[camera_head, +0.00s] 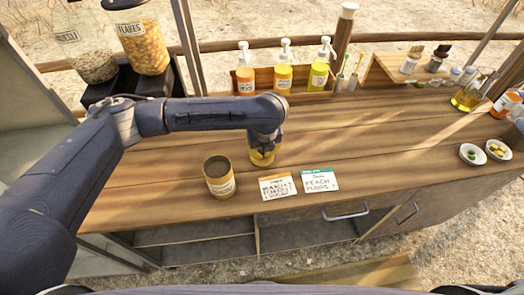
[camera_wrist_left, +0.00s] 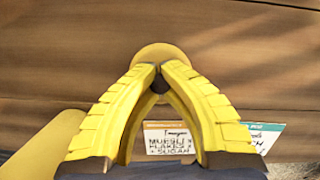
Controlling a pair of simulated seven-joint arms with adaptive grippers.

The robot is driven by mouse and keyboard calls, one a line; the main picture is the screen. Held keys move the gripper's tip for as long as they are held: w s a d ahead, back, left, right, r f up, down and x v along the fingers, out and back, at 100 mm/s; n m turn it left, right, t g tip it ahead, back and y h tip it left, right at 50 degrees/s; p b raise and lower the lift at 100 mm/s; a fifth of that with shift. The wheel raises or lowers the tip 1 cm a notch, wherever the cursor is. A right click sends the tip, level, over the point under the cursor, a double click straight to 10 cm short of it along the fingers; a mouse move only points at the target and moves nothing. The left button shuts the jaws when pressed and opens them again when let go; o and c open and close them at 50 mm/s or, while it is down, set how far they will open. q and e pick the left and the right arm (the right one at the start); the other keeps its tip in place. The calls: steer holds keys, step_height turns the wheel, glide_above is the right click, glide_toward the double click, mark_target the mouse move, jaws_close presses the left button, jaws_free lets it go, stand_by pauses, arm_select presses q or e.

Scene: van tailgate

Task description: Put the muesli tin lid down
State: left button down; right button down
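The muesli tin (camera_head: 219,177) stands upright and open-topped on the wooden counter. My left gripper (camera_head: 262,154) points down just right of the tin, low over the counter. In the left wrist view its yellow fingers (camera_wrist_left: 158,78) meet at the tips over the round yellow lid (camera_wrist_left: 162,53). They close on the lid's middle, where the grip itself is mostly hidden. I cannot tell whether the lid touches the counter. My right gripper is not in view.
Two cards, one orange-edged (camera_head: 278,187) and one green-edged (camera_head: 320,181), lie in front of the gripper near the counter's front edge. Pump bottles (camera_head: 283,78) stand in a wooden rack behind. Small bowls (camera_head: 473,154) sit at the right. The counter (camera_head: 390,135) between is clear.

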mark_target(264, 161)
arm_select(q)
steer(key=c, duration=1.6)
jaws_free()
steer(key=v, duration=1.2)
